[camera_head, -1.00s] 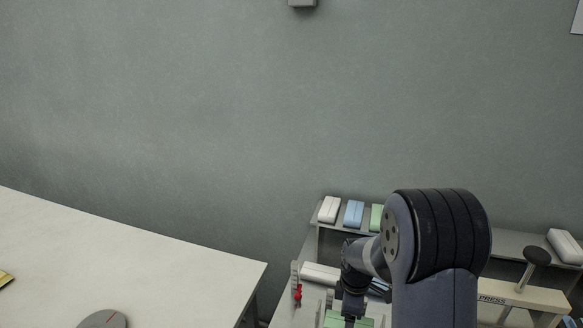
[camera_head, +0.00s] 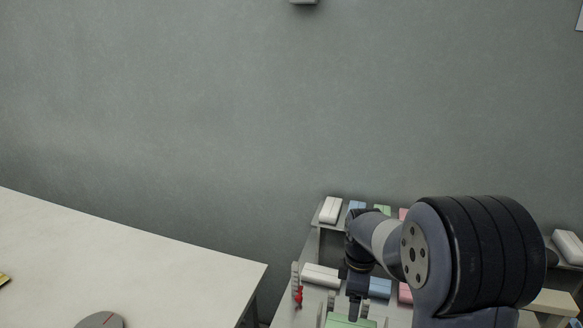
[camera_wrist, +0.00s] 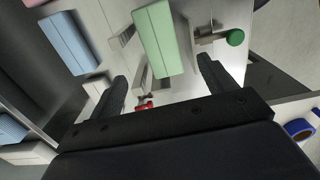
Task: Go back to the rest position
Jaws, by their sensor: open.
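My gripper (camera_wrist: 163,90) is open in the wrist view, its two dark fingers apart with nothing between them touching. Beyond the fingertips, a green block (camera_wrist: 158,40) lies between metal brackets on the light work surface. In the head view my arm reaches over the bench at the lower right. The gripper's wrist end hangs above the green block (camera_head: 349,322), which shows only at the bottom edge.
A raised shelf holds a white block (camera_head: 331,209) and several coloured ones; more lie below. A red part (camera_head: 299,295) stands at the bench's left end. A separate white table (camera_head: 120,262) fills the left. A blue roll (camera_wrist: 299,129) shows in the wrist view.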

